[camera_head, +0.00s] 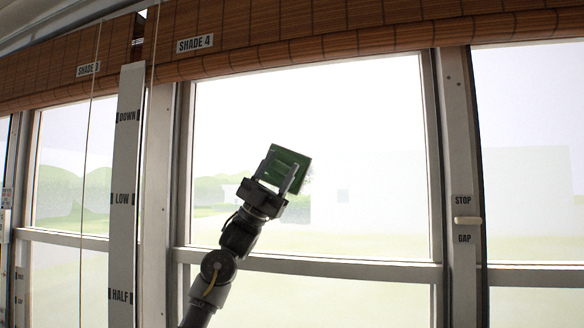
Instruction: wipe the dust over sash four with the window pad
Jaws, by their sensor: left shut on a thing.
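My left gripper (276,170) is shut on a green window pad (291,156). The pad is tilted and held in front of the middle pane (380,130), left of its centre. I cannot tell whether the pad touches the glass. This pane is under the rolled shade labelled "SHADE 4" (196,43). The glass looks pale and hazy, and I cannot tell dust from the bright outdoors. My right gripper is not in view.
A strip marked DOWN, LOW and HALF (125,180) and a cord (147,110) hang left of the pane. A small pale knob (467,220) between STOP and GAP labels juts from the right post. A horizontal rail (350,267) crosses below the pane.

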